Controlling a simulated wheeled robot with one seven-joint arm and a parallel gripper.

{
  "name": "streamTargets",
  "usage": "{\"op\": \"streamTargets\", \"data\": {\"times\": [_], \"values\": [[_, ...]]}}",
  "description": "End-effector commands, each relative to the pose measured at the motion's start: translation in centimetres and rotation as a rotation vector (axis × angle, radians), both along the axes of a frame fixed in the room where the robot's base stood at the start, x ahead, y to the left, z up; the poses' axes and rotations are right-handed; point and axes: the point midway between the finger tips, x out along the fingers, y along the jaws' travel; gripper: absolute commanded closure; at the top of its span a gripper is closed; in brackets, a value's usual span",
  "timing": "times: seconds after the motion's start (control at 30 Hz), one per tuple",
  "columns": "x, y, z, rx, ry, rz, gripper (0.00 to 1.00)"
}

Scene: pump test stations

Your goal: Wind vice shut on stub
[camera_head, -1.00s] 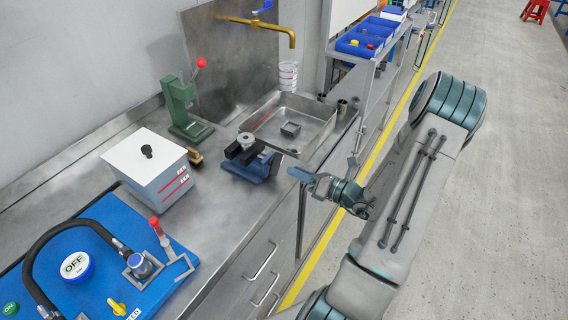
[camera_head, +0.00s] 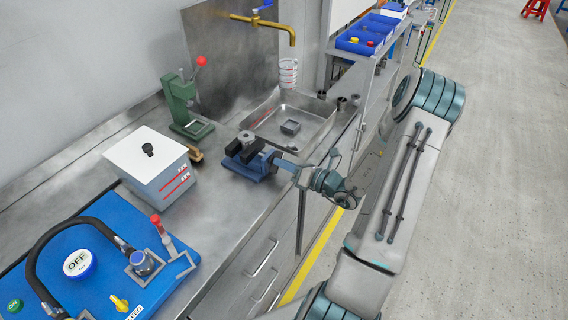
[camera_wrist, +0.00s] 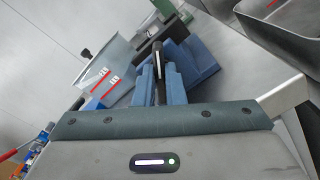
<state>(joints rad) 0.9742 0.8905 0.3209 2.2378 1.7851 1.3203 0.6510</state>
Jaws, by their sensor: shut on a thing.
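The blue vice (camera_head: 246,168) stands on the steel bench near the front edge, its black jaws (camera_head: 236,147) on top. The grey round stub (camera_head: 246,137) stands upright at the jaws; I cannot tell whether both jaws touch it. My gripper (camera_head: 284,165) reaches in from the right at the vice's front end. In the wrist view my gripper (camera_wrist: 160,80) is shut on the vice's dark handle bar (camera_wrist: 158,58), with the blue vice body (camera_wrist: 198,65) just beyond. The handle is mostly hidden in the head view.
A steel sink tray (camera_head: 312,122) with a small grey block lies behind the vice. A green press (camera_head: 185,108) with a red knob and a white box (camera_head: 152,165) stand to the left. A blue pump board (camera_head: 100,255) fills the near left. A brass tap (camera_head: 270,24) overhangs the tray.

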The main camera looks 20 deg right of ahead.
Motion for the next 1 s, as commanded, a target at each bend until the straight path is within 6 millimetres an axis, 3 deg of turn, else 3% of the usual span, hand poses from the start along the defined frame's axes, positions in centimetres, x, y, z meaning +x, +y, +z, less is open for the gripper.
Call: {"op": "streamTargets", "data": {"times": [0.47, 0.57, 0.6, 1.0], "values": [[0.02, -0.07, -0.03, 0.088, 0.058, 0.0, 1.0], [0.02, -0.07, -0.03, 0.087, 0.057, -0.001, 0.71], [0.02, -0.07, -0.03, 0.087, 0.057, -0.001, 0.68], [-0.88, -0.75, -0.12, 0.085, 0.056, -0.001, 0.68]]}}
